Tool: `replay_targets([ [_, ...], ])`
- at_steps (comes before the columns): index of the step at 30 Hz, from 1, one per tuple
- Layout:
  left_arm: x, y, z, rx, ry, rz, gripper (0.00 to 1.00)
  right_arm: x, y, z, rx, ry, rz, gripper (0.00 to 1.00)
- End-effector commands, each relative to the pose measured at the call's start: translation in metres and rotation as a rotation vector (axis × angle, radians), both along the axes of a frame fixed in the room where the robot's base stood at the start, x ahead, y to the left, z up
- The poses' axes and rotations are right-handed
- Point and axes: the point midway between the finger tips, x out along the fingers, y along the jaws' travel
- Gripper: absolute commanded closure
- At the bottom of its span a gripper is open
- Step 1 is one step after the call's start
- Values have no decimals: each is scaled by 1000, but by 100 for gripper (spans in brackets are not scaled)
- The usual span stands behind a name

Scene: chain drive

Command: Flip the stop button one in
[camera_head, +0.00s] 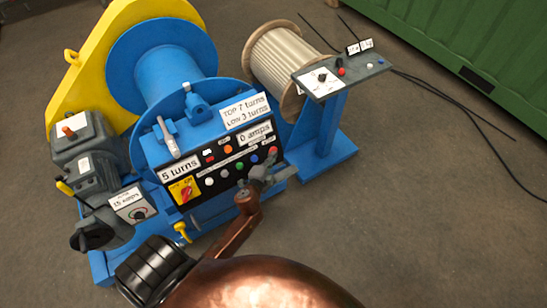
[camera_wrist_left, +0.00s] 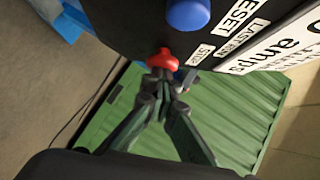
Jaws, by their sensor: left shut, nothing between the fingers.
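The stop button (camera_head: 273,150) is a red knob at the right end of the black control panel (camera_head: 196,209) on the blue machine. In the left wrist view the red button (camera_wrist_left: 160,59) sits at the panel's edge beside a "STOP" label (camera_wrist_left: 200,54). My left gripper (camera_head: 268,164) is shut and empty, right at the button. In the left wrist view its fingertips (camera_wrist_left: 159,80) are just below the red knob, touching it or nearly so; I cannot tell which. The knob's lower part is partly hidden by the fingertips. My right gripper is not in view.
A blue button (camera_wrist_left: 188,13) labelled "RESET" is close to the stop button. Other coloured buttons, a lever (camera_head: 167,138) and signs crowd the panel. A separate grey control stand (camera_head: 345,78) is to the right, before a green container (camera_head: 470,40). Floor on the right is mostly clear except for cables.

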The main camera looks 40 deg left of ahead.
Motion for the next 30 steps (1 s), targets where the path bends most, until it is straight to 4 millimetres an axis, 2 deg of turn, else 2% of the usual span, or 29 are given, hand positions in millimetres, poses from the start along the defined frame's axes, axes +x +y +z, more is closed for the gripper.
replay_targets([
  [2, -4, -4, 4, 0, 3, 7, 100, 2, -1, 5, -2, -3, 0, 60],
  [7, -13, -39, 19, -3, -5, -7, 100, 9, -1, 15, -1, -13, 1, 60],
  [12, -53, -49, 27, -1, -3, -12, 100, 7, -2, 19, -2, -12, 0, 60],
  [18, -86, -60, 36, -2, -5, -16, 100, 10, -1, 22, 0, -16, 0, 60],
  [24, -102, -64, 40, -1, -5, -17, 100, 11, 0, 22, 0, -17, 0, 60],
  [30, -104, -65, 41, 0, -6, -18, 100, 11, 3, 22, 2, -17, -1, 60],
])
